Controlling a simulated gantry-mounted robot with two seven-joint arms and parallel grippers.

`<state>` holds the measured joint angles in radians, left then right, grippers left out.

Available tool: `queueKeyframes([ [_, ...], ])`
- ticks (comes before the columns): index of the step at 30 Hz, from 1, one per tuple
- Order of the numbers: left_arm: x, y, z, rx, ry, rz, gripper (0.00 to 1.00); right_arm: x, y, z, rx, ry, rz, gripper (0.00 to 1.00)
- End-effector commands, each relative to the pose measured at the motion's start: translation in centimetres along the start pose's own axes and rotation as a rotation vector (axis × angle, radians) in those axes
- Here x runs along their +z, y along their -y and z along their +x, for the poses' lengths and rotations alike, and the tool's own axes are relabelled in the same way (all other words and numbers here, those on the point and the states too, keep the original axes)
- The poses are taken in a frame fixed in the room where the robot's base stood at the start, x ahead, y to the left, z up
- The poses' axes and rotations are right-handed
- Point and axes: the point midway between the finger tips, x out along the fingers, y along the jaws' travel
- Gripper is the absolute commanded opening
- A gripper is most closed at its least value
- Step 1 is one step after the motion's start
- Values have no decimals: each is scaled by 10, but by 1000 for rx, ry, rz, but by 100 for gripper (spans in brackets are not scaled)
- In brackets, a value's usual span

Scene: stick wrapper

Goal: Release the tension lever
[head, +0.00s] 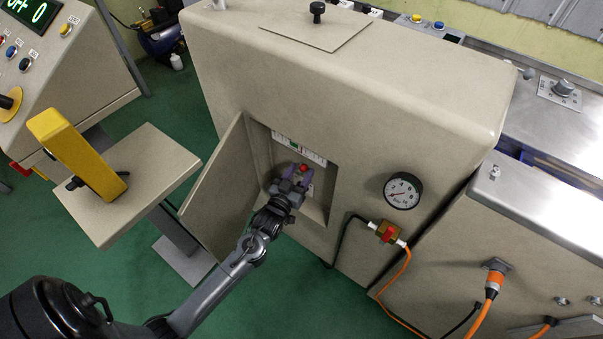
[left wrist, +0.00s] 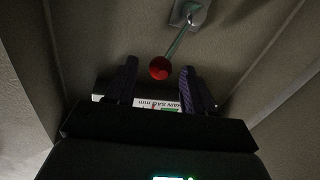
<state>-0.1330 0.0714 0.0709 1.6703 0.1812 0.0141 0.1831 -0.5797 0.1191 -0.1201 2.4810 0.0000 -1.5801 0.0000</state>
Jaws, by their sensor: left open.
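The tension lever has a red ball knob (head: 304,168) and sits inside an open recess in the beige machine housing. In the left wrist view the red knob (left wrist: 160,68) ends a thin rod (left wrist: 176,43) that comes from a metal pivot (left wrist: 187,14). My left gripper (head: 292,177) reaches into the recess. Its two purple-padded fingers (left wrist: 160,88) are open, and the knob shows between and just beyond the fingertips. I cannot tell whether they touch it. My right gripper is not in view.
The recess door (head: 222,190) stands open left of my arm. A scale label (head: 300,148) is at the recess's back. A yellow box on a stand (head: 75,150) is at left.

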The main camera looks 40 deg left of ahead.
Motion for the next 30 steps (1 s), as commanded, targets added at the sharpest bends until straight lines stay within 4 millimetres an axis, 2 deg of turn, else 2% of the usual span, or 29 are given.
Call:
queueKeyframes([
  [6, 0, 0, 12, 0, 1, 0, 53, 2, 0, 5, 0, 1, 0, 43],
  [15, 0, 0, 13, 0, 1, 0, 51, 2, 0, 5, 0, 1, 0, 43],
  [25, 0, 0, 13, 0, 1, 0, 1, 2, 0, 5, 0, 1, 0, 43],
  [30, 0, 0, 13, 0, 0, 0, 0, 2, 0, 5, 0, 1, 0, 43],
])
